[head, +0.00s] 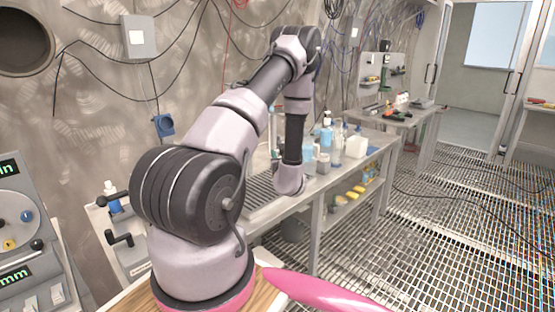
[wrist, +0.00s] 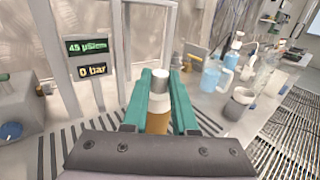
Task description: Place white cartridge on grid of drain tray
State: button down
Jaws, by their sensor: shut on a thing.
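My gripper (wrist: 161,98) has teal fingers, shut on the white cartridge (wrist: 158,92), an upright cylinder with a grey top and an amber-brown lower part. The hand's dark edge hides its bottom end. The slatted grid of the drain tray (wrist: 88,132) shows in the wrist view to the left of the hand and runs in behind it. I cannot tell whether the cartridge touches the grid. In the head view the grid (head: 262,190) lies on the bench beside my arm; the fingers and the cartridge are hidden there.
A grey cup (wrist: 238,104) and blue-tinted bottles (wrist: 211,74) stand right of the gripper. A panel with two readouts (wrist: 90,60) and a pale frame (wrist: 148,32) stand behind. A grey box (wrist: 15,105) is at left. The bench (head: 330,175) has a white jug (head: 356,146).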

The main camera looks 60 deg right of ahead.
jog(key=shift+f, duration=0.7)
jog(key=shift+f, duration=0.15)
jog(key=c, duration=0.7)
grip_release()
